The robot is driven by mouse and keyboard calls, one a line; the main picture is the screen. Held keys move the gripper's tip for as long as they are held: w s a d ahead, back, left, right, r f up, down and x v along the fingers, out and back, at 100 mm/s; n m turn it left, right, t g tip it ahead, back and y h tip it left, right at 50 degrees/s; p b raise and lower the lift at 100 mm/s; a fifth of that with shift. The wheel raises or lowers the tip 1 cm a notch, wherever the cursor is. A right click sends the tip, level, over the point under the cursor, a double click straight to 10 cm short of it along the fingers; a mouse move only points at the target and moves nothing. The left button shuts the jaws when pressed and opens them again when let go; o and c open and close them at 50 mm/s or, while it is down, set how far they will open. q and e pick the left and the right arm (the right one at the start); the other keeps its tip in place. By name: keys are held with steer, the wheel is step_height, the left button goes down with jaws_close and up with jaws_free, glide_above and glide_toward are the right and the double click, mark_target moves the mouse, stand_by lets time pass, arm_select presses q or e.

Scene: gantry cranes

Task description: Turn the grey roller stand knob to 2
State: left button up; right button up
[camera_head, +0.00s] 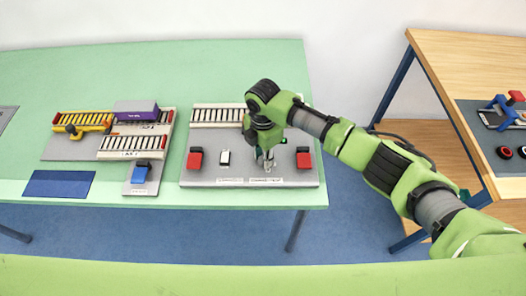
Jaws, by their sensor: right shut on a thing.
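The grey roller stand (200,177) stands at the right end of the green table, with a row of light rollers (215,115) along its back. On its front part are a left red switch (195,158), a white switch (224,157) and a right red switch (303,158). My right gripper (267,164) points down between the white switch and the right red switch. It is shut at the knob's place. The knob is hidden by the fingers, and its setting cannot be read. My left gripper is not in view.
Left of the stand are a yellow roller unit (82,122), a purple box (136,111), a blue switch (140,172) and a dark blue mat (59,184). A wooden table (465,60) with other devices stands at the right, across a gap. The green table's back is clear.

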steer(key=m+p, duration=0.4)
steer(key=m, duration=0.2)
steer(key=shift+s+r+m, duration=0.1)
steer(key=shift+m, duration=0.2)
steer(key=m+p, duration=0.2)
steer(key=m, duration=0.2)
steer(key=shift+m+p, duration=0.5)
steer(key=shift+m, duration=0.4)
steer(key=o, duration=1.1)
